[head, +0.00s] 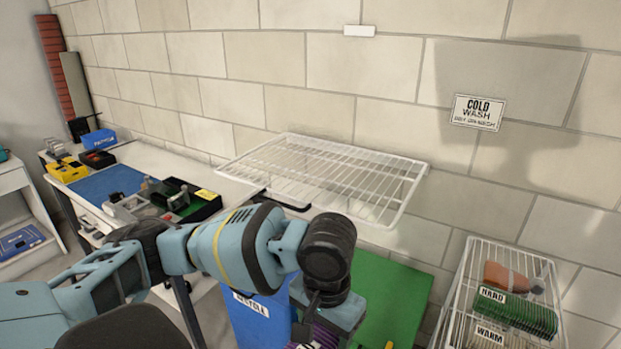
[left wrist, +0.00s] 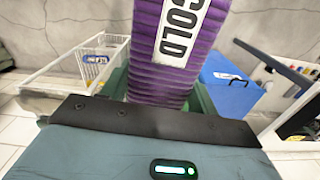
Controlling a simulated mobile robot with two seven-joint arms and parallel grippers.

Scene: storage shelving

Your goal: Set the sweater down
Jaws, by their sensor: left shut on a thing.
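The purple folded sweater (left wrist: 172,60), with a white COLD label, fills the middle of the left wrist view. My left gripper (left wrist: 150,118) is shut on its near end. In the head view only a small purple part of the sweater (head: 325,336) shows at the bottom edge, below my left gripper (head: 335,312); my arm hides the rest. A white wire shelf (head: 300,146) on the wall is empty, above and beyond the gripper. A COLD WASH sign (head: 478,112) is on the wall right of that shelf. My right gripper is not in view.
A white wire basket (head: 463,290) at lower right holds folded items labelled HAND and WARM. A blue bin (head: 258,318) and a green panel (head: 400,290) are below the shelf. A workbench (head: 165,165) with tools and boxes stands at left.

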